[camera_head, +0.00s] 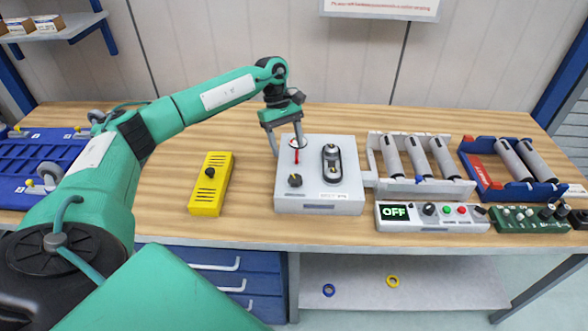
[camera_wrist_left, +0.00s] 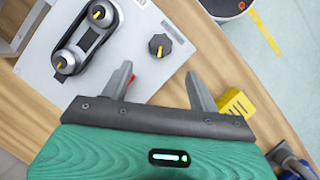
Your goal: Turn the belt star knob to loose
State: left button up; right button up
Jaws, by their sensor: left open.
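A black star knob (camera_head: 295,180) sits on the front left of a light grey box (camera_head: 318,207) on the bench. In the left wrist view the same star knob (camera_wrist_left: 160,46) shows beside a yellow mark, just beyond the gap between my fingertips. My left gripper (camera_head: 286,150) is open and empty, above the back left of the box, behind the knob and apart from it. It also shows in the left wrist view (camera_wrist_left: 158,74). A red-edged part (camera_head: 298,143) on the box is partly hidden by a finger. My right gripper is not in view.
A belt over two pulleys (camera_head: 332,163) is on the box, right of the knob. A yellow block (camera_head: 211,188) with a black knob stands left. A control panel (camera_head: 432,225) reading OFF and roller racks (camera_head: 402,186) are right. Bare wood separates box and yellow block.

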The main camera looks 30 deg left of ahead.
aim_at(295, 177)
pick_arm(q)
jog(key=p+x, duration=0.3)
jog(key=x, duration=0.6)
jog(key=shift+d+f, duration=0.1)
jog(key=shift+f, duration=0.05)
